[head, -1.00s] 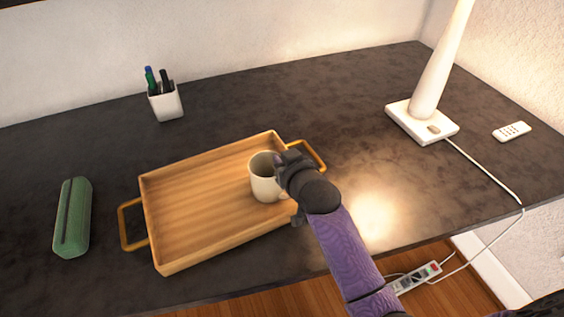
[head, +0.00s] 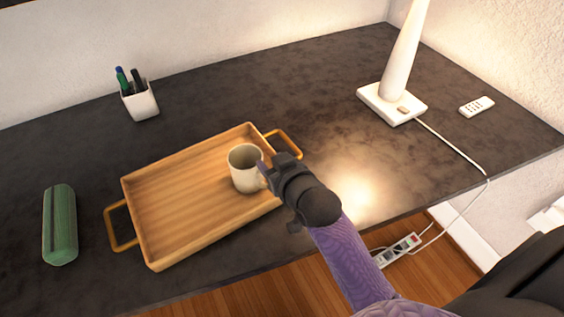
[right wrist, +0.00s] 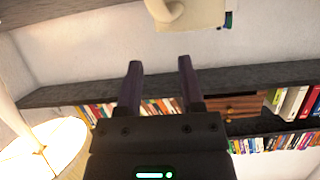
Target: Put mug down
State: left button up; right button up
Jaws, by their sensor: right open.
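A cream mug (head: 243,176) stands upright in the right part of a wooden tray (head: 180,245) with brass-coloured handles. My right gripper (head: 268,168) is open, just right of the mug at its handle side. In the right wrist view, both fingers of my right gripper (right wrist: 158,65) are apart with nothing between them. Part of the mug (right wrist: 205,12) shows at the top of that view, beyond the fingertips, with its handle toward me. In the head view the gripper partly covers the handle. My left gripper is not in view.
A green case (head: 60,225) lies left of the tray. A white pen cup (head: 140,101) stands behind it. The lamp cord runs down to a power strip (head: 396,250). The dark desk (head: 290,95) is clear behind the tray.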

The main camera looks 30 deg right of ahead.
jog(key=p+v, duration=0.1)
jog(key=v, duration=0.4)
